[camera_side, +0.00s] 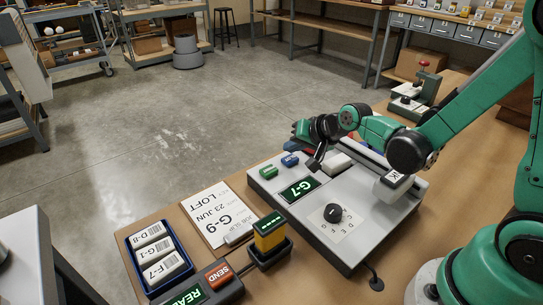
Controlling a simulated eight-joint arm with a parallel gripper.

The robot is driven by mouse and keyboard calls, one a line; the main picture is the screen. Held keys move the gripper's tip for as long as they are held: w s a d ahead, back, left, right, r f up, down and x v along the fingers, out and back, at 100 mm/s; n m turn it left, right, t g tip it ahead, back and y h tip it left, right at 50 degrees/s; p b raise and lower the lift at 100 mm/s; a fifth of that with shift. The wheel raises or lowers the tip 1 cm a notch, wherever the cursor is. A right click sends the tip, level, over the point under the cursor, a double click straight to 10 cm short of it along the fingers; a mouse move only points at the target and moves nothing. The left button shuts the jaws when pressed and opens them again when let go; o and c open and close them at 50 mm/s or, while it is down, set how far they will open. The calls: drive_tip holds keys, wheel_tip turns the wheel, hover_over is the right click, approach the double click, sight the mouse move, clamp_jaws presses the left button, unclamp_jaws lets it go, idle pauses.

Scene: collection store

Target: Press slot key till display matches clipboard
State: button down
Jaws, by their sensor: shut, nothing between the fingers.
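A grey console (345,245) lies on the wooden bench, with a small dark display (300,190) reading G-7, upside down in this view. Behind the display are a green key (268,171), a blue key (290,159) and a pale block or key (338,163). The clipboard (222,213) lies left of the console; its sheet reads G-9, 23 JUN and LOFT. My gripper (314,165) is shut and empty, pointing down between the blue key and the pale block. I cannot tell whether its tips touch anything. Which key is the slot key is not readable.
A black dial (333,213) and a block marked INK (396,181) are on the console. A yellow handheld device (269,233) stands in a dark holder near a red SEND button (219,275). A blue tray (133,243) holds labelled white blocks. A stamp press (412,100) stands behind.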

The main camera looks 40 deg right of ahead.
sight(293, 161)
drive_tip(key=shift+f, duration=0.1)
idle(0.7)
drive_tip(key=shift+f, duration=0.35)
drive_tip(key=shift+f, duration=0.45)
idle(0.7)
drive_tip(key=shift+r, duration=0.9)
drive_tip(key=shift+r, duration=2.5)
idle(0.6)
